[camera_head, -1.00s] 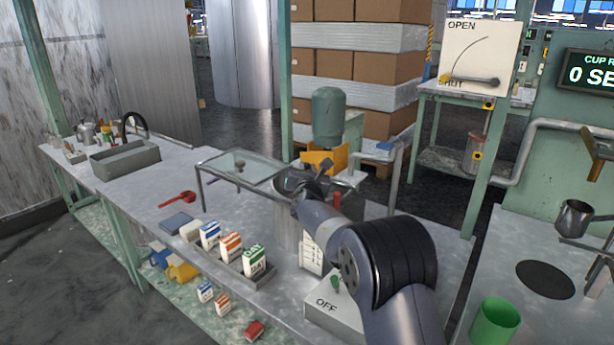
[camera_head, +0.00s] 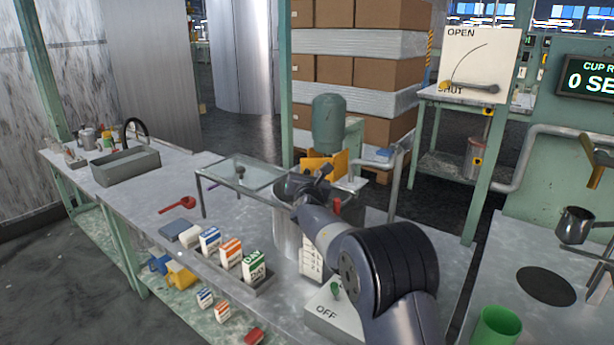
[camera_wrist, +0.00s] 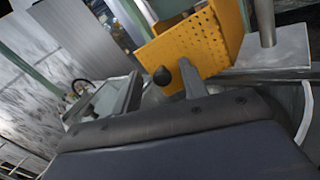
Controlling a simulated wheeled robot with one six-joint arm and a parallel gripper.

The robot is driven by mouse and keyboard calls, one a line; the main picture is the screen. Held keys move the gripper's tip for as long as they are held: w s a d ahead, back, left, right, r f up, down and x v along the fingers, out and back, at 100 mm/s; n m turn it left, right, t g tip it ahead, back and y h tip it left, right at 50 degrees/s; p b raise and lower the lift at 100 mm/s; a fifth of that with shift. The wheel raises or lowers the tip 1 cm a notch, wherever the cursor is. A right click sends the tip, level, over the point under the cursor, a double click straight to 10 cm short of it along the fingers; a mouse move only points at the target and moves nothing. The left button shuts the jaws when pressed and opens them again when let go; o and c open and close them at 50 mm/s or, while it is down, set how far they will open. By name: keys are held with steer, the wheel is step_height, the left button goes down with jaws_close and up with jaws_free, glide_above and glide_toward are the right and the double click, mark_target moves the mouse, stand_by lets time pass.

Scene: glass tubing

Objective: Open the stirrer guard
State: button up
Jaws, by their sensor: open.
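In the head view, a glass panel on a metal frame (camera_head: 240,174) with a dark knob (camera_head: 240,172) stands over the bench; I cannot tell if it is the guard. A green stirrer motor (camera_head: 328,124) stands behind my gripper, above a yellow plate (camera_head: 322,166). My gripper (camera_head: 322,171) is open, in front of the yellow plate and right of the glass panel. In the wrist view, my gripper (camera_wrist: 163,88) has a black ball knob (camera_wrist: 162,76) between its fingers, apart from them as far as I see. The perforated yellow plate (camera_wrist: 195,43) is just beyond.
A metal vessel (camera_head: 288,235) stands below my gripper. A control box marked OFF (camera_head: 328,312) is near the front edge. Small cartons (camera_head: 231,250) stand in a tray left of it. A board marked OPEN and SHUT (camera_head: 480,60) is at the back, its pointer near SHUT.

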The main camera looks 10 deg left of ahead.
step_height(320, 180, up, 10)
steer(key=p, duration=0.3)
steer(key=shift+f+p, duration=0.2)
steer(key=shift+p, duration=0.2)
